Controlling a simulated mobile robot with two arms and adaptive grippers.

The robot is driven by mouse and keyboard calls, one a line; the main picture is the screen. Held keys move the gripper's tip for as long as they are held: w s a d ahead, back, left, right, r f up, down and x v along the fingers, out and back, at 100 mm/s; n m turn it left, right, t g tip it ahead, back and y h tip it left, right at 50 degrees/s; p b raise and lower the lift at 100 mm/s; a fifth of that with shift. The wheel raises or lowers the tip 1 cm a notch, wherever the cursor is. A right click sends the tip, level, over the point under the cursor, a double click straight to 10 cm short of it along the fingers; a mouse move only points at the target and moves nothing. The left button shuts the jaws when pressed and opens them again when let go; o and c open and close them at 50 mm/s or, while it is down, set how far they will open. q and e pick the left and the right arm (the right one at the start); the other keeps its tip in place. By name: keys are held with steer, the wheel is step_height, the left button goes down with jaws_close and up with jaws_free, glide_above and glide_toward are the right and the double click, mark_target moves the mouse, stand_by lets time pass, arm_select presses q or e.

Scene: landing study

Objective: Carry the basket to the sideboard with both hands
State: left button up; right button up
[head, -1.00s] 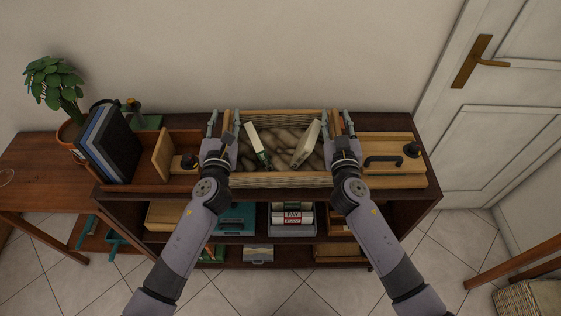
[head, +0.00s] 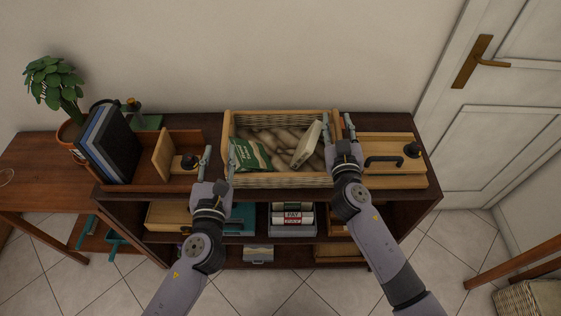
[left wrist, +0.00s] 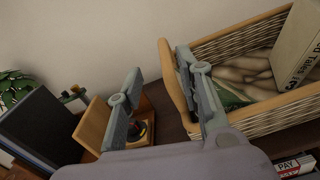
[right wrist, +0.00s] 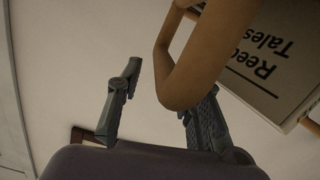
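The wicker basket (head: 282,181) with a pale wooden rim sits on the dark wooden sideboard (head: 192,122). It holds a green packet (head: 250,156), a leaning cream book (head: 308,146) and a brown patterned lining or lumps. My left gripper (head: 218,160) is open and empty, just off the basket's left front corner. The left wrist view shows one finger close to the basket's left handle (left wrist: 172,85). My right gripper (head: 338,125) is open at the basket's right end. In the right wrist view the wooden handle (right wrist: 190,75) passes between its spread fingers, without a visible grip.
A wooden box lid with a black handle (head: 385,160) lies close on the right. Shelves below hold boxes. A door (head: 500,130) is at right.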

steer(key=s, duration=1.1)
arm_select(q)
steer(key=shift+s, duration=0.1)
steer(key=s, duration=0.6)
steer(key=shift+s+b, duration=0.4)
steer(key=shift+b, duration=0.05)
arm_select(e)
steer(key=shift+f, duration=0.45)
